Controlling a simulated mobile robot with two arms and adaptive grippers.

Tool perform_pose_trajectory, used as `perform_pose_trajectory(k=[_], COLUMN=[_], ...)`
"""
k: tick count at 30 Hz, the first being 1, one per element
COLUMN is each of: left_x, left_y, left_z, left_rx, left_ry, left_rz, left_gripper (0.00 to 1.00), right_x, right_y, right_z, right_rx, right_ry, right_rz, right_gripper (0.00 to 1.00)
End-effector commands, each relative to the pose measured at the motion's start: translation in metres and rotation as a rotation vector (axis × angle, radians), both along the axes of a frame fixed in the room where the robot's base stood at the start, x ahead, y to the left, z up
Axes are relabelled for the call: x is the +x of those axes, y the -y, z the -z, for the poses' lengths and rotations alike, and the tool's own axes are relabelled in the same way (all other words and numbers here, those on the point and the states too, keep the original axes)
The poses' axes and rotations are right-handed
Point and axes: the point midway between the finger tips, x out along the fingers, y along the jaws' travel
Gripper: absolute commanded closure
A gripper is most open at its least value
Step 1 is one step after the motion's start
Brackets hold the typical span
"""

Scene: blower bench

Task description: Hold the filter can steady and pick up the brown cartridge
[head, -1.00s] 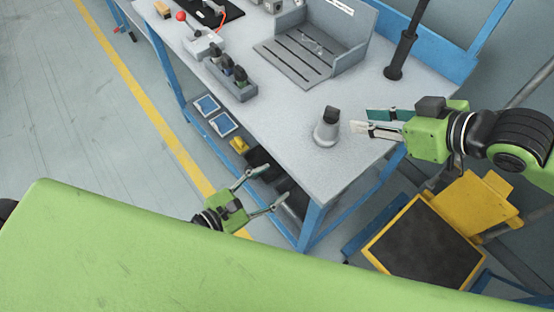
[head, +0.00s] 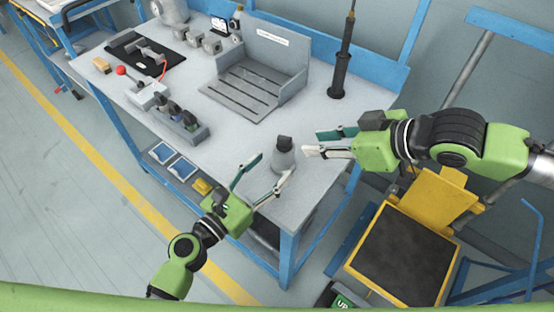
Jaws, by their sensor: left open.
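A grey can-like body with a flared base and a dark top (head: 284,155) stands upright near the bench's front right corner; I take it to be the filter can. I cannot make out a brown cartridge; the dark top's colour is unclear. My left gripper (head: 274,165) is open, its fingers spread at the near left side of the can, one tip close to its base. I cannot tell whether it touches. My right gripper (head: 312,143) is open and empty just right of the can, its fingertips pointing at it.
The grey bench (head: 215,150) is clear around the can. A slotted grey tray with raised walls (head: 270,50) stands behind, with a black post (head: 340,75) to its right. A holder with several dark knobs (head: 180,123) is at left. A yellow-framed step (head: 400,255) stands at lower right.

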Motion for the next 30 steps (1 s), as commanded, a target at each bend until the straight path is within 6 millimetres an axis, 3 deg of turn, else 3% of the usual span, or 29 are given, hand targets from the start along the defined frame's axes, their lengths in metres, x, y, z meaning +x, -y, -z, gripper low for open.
perform_pose_trajectory(k=[8, 19, 25, 30], left_x=[0.028, 0.032, 0.032, 0.032], left_y=[0.020, 0.023, 0.023, 0.023], left_z=[0.000, 0.000, 0.000, 0.000], left_rx=[-0.001, 0.000, 0.000, 0.000], left_ry=[0.001, 0.000, 0.000, 0.000], left_rz=[-0.001, -0.001, -0.001, -0.001], left_gripper=[0.47, 0.47, 0.93, 0.93], right_x=[0.000, 0.000, 0.000, 0.001], right_y=[0.000, 0.000, 0.000, 0.000], right_z=[0.000, 0.000, 0.000, -0.001], right_rx=[0.000, 0.000, 0.000, 0.001], right_ry=[0.000, 0.000, 0.000, 0.008], right_rz=[0.000, 0.000, 0.000, -0.002], right_gripper=[0.72, 0.72, 0.72, 0.70])
